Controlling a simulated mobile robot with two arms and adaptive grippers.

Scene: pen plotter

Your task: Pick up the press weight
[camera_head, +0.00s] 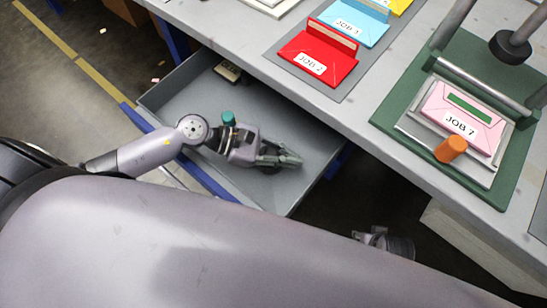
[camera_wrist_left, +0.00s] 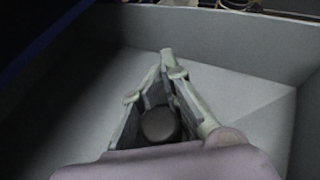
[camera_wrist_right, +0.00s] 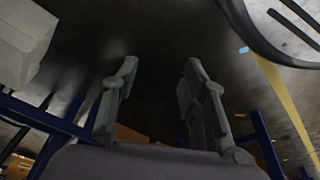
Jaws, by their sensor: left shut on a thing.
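The press weight (camera_wrist_left: 158,125) is a dark round piece between the fingers of my left gripper (camera_wrist_left: 168,56) in the left wrist view. My left gripper (camera_head: 291,159) is inside the open grey drawer (camera_head: 185,88) in the head view, its fingers shut on the weight. There the weight is mostly hidden by the fingers. I cannot tell whether it still touches the drawer floor. My right gripper (camera_wrist_right: 161,66) is open and empty in the right wrist view. It is partly seen below the table edge in the head view (camera_head: 376,240).
A small dark item (camera_head: 228,72) lies at the drawer's back. The drawer walls surround my left gripper.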

